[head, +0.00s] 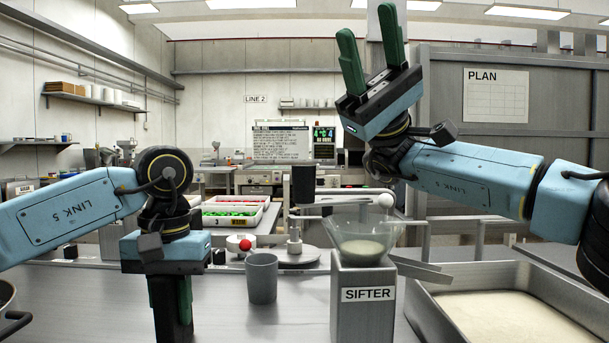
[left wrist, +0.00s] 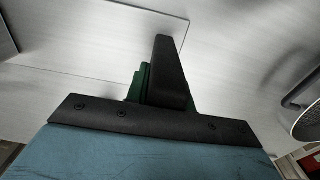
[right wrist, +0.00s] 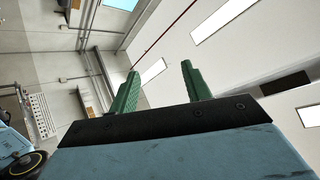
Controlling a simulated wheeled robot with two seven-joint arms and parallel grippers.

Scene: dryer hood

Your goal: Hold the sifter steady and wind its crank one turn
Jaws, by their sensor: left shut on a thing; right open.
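The sifter (head: 350,318) is a grey box, labelled SIFTER, with a clear bowl (head: 345,233) of pale powder on top. A thin rod with a white ball knob (head: 386,200) shows at the bowl's rim; I cannot tell if this is its crank. My left gripper (head: 170,292) points down, left of the sifter and apart from it. It is shut on a dark upright bar, which shows between green fingers in the left wrist view (left wrist: 168,75). The bar's lower end is cut off in the head view. My right gripper (head: 367,25) is open, empty and raised high above the sifter, fingers pointing up.
A grey cup (head: 262,278) stands between my left gripper and the sifter. A red ball-topped button (head: 245,245) is behind it. A large metal tray of pale powder (head: 440,318) is right of the sifter.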

